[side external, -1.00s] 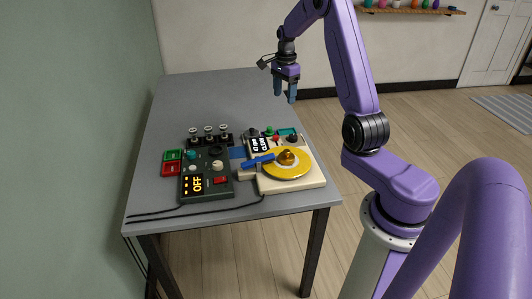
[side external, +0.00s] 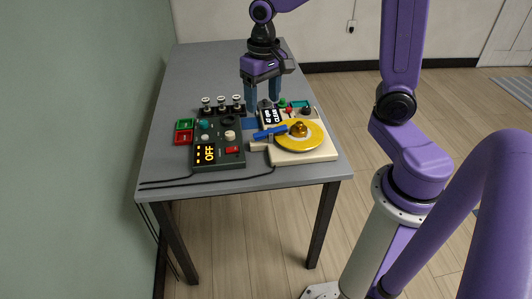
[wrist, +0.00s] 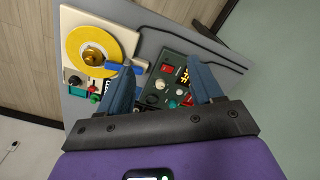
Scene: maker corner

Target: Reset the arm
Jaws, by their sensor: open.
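My gripper (side external: 262,106) is open and empty, pointing down over the back of the table devices. Its blue fingers stand apart; in the wrist view (wrist: 162,72) they spread over the dark control box. The dark control box (side external: 228,161) has knobs, a red switch and a display reading OFF. It also shows in the wrist view (wrist: 150,102). To its right is a cream base (side external: 317,155) with a yellow disc (side external: 313,136), a brass-coloured centre and a blue bar (side external: 270,133). I cannot tell exactly how high the fingertips are above the devices.
The grey table (side external: 190,88) is bare at the back. A black strip with three silver-topped posts (side external: 222,108) stands behind the control box. A green and red button block (side external: 184,131) is at the left. Black cables (side external: 170,182) run along the front left.

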